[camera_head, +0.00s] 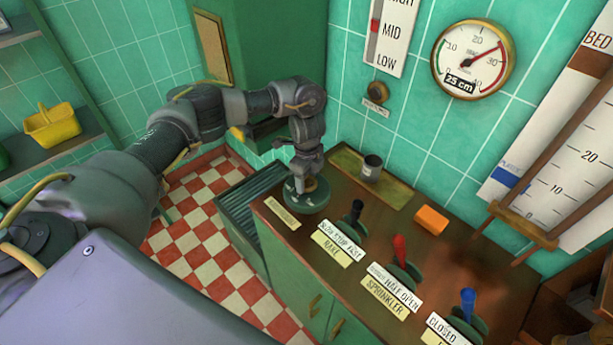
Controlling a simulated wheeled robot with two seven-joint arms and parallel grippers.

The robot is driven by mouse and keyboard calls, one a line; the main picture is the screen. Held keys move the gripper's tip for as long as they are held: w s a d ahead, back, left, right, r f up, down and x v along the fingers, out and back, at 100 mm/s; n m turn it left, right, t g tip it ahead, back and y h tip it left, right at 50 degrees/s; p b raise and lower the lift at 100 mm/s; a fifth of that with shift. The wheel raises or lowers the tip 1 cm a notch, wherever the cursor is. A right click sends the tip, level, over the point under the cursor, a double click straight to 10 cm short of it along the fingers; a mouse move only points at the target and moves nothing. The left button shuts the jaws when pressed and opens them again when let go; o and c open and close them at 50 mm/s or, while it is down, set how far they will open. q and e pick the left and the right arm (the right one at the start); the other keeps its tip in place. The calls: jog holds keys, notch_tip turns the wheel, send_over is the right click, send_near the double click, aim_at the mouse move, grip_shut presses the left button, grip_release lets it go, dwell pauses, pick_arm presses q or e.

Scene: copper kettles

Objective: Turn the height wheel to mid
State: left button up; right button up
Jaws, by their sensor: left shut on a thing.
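The wheel (292,204), a round green disc, lies flat on the brown counter's left end. My left gripper (306,186) points down at it from above, shut on its grip; the fingers and arm hide part of the wheel. A small label plate (282,213) in front of it is too small to read. On the wall, a white scale (390,48) reads MID and LOW, with a partly cut-off word at the top. A red marker (375,26) in its slot stands near MID. My right gripper is out of view.
Black (355,211), red (400,249) and blue (467,301) levers stand along the counter to the right. A grey cup (372,168) and an orange block (431,220) are behind them. A round wall gauge (473,60) shows 25 cm. A yellow basket (52,124) sits on a left shelf.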

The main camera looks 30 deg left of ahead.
aim_at(306, 181)
pick_arm(q)
jog(key=o, duration=1)
notch_tip(306, 181, up, 11)
jog(key=shift+f, duration=0.1)
dwell(0.4)
